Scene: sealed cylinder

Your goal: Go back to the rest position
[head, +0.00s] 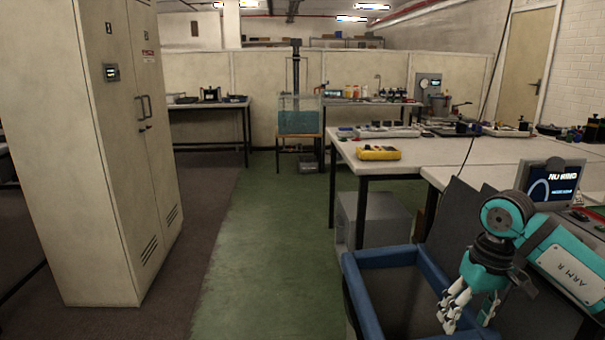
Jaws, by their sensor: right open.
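My right arm comes in from the right in the head view, teal and dark grey. Its gripper (468,312) points down with its pale fingers apart and nothing seen between them. The gripper hangs over the blue-rimmed bin (378,258) at the lower right. The inside of the bin looks dark, and I cannot make out what lies in it. My left gripper is out of view. No cylinder can be made out.
A tall beige cabinet (95,160) stands at the left. A green floor strip (265,240) runs clear down the middle. White tables (440,150) fill the right, with a yellow meter (378,153) and a small screen (553,184). A glass tank (299,115) stands at the back.

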